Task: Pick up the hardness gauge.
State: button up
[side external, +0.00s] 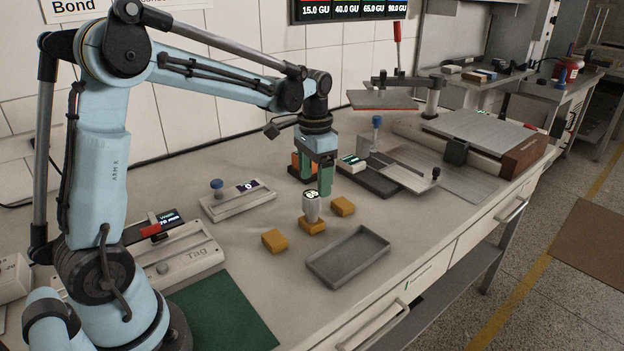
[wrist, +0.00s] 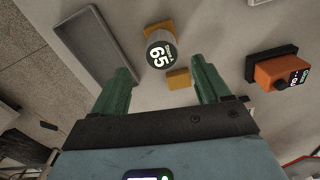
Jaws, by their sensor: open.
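The hardness gauge (side external: 312,207) is a small silver-grey body with a round dark dial on top. It stands upright on a yellow-orange block (side external: 312,227) on the bench. In the wrist view the gauge (wrist: 161,52) shows its dial reading 65, ahead of the fingertips and between them in the picture. My gripper (side external: 314,186) has green fingers pointing down, and is above and behind the gauge in the side view. In the wrist view my gripper (wrist: 160,72) is open, with nothing between its fingers.
Two more yellow blocks, a left one (side external: 275,240) and a right one (side external: 342,206), flank the gauge. An empty grey tray (side external: 318,268) lies in front. An orange device (wrist: 280,72) stands close to my gripper. A white instrument (side external: 235,202) is to the left.

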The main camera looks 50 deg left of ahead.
aim_at(312, 194)
jog(key=shift+s+a+f, duration=0.1)
jog(key=shift+f, duration=1.7)
jog(key=shift+s+a+f, duration=0.1)
jog(key=shift+f, duration=1.65)
jog(key=shift+c, duration=0.2)
jog(key=c, duration=1.3)
jog(key=shift+c, duration=0.2)
jog(key=shift+r, duration=0.15)
